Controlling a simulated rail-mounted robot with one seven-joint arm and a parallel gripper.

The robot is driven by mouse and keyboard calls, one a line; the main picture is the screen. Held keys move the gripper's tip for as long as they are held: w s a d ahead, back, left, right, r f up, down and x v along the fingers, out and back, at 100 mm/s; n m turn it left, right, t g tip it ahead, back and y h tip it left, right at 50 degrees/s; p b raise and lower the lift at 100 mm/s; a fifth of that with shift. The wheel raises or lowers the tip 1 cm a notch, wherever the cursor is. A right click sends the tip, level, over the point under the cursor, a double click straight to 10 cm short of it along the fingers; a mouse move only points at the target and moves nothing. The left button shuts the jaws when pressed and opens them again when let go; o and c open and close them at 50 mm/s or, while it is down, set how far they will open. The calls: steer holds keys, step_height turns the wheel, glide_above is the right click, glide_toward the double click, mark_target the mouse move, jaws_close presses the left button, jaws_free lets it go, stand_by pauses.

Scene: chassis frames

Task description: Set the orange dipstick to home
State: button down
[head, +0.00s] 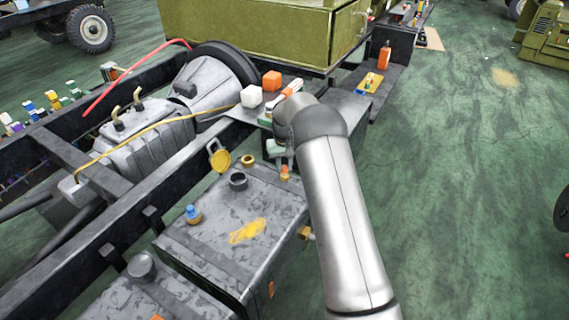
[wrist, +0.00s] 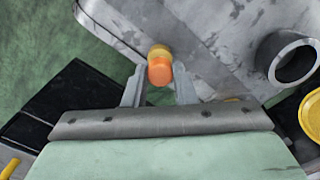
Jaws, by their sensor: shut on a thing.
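The orange dipstick (head: 285,173) shows its small orange knob with a yellow-orange part under it, at the far right corner of the grey tank (head: 205,240). In the wrist view the orange knob (wrist: 160,70) sits between the two fingers of my gripper (wrist: 159,88). My gripper (head: 284,160) is shut on the knob from above. The knob hides the rod below it, so I cannot tell how deep it sits. A blue-topped plug (head: 193,213) stands nearer on the same tank.
A dark filler neck (head: 238,182), an open yellow cap (head: 219,157) and a yellow fitting (head: 247,161) are beside the gripper. White (head: 251,96) and orange (head: 271,81) blocks lie behind it. The green floor at right is mostly clear.

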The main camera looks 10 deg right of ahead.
mark_target(284, 167)
steer(key=c, duration=1.2)
jaws_free()
steer(key=shift+f, duration=0.3)
steer(key=shift+r, duration=0.1)
step_height(284, 167, up, 17)
steer(key=shift+r+p, duration=0.2)
steer(key=shift+p, duration=0.2)
steer(key=s+a+r+p, duration=0.1)
steer(key=s+r+p, duration=0.35)
steer(key=s, duration=1.05)
steer(key=s+r+p, duration=0.2)
steer(key=s+r, duration=0.6)
steer(key=s, duration=0.7)
steer(key=s+f, duration=0.1)
steer(key=s, duration=0.3)
steer(key=s+f+p, duration=0.1)
steer(key=s, duration=0.9)
steer(key=shift+f+p, duration=0.4)
